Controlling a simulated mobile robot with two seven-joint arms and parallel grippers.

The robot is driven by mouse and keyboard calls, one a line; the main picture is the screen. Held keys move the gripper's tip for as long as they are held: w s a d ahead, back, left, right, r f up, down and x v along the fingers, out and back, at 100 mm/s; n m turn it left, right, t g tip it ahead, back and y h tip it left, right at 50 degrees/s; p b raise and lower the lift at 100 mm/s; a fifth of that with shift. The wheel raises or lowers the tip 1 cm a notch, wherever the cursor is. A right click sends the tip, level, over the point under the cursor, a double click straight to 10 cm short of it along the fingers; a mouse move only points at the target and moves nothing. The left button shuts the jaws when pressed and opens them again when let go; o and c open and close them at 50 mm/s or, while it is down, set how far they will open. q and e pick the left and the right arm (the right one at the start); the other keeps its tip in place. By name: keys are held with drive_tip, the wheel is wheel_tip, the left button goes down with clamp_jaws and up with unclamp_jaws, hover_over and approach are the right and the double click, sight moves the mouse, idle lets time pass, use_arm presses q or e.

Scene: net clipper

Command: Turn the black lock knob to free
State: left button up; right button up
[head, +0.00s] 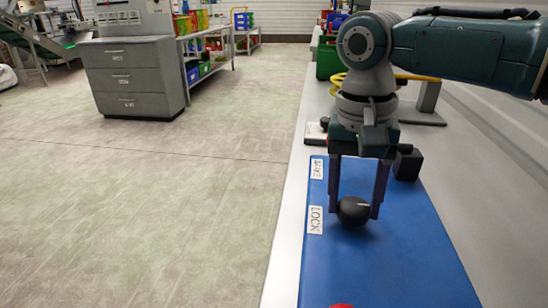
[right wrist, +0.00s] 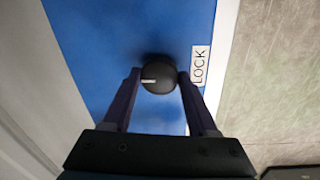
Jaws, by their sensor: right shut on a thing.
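The black lock knob (head: 353,211) is a round ball-like knob on a blue panel (head: 400,264), beside a white LOCK label (head: 314,220). A second white label (head: 317,168) lies farther back; its word is hard to read. My right gripper (head: 354,213) points down and is shut on the knob, one finger on each side. In the right wrist view, the knob (right wrist: 157,75) sits between the fingertips, with its short white mark on the side away from the LOCK label (right wrist: 200,65). My left gripper is not in view.
A black block (head: 408,163) stands close behind the gripper. A red piece (head: 341,306) shows at the bottom edge. The panel lies on a grey bench with open floor (head: 200,190) to its left. A drawer cabinet (head: 133,80) and shelves stand farther back.

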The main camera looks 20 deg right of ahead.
drive_tip(key=shift+r+n+p, duration=0.2)
drive_tip(key=shift+n+p, duration=0.3)
drive_tip(key=shift+p, duration=0.3)
drive_tip(key=shift+s+n+p, duration=0.1)
drive_tip(key=shift+n+p, duration=1)
drive_tip(key=shift+p, duration=0.15)
drive_tip(key=n+p, duration=0.1)
drive_tip(key=n, duration=0.1)
drive_tip(key=shift+n+p, duration=0.35)
drive_tip(key=shift+n, duration=0.05)
drive_tip(key=n+p, duration=0.1)
drive_tip(key=n, duration=0.2)
drive_tip(key=shift+f+t, duration=0.1)
drive_tip(key=shift+t, duration=0.2)
drive_tip(key=n+p, duration=0.1)
drive_tip(key=n, duration=0.3)
drive_tip(key=n+p, duration=0.1)
drive_tip(key=n, duration=0.2)
drive_tip(key=shift+n+t, duration=0.3)
drive_tip(key=shift+n, duration=0.1)
drive_tip(key=n, duration=0.3)
drive_tip(key=shift+f, duration=0.1)
drive_tip(key=shift+n, duration=1.9)
drive_tip(key=shift+y, duration=0.3)
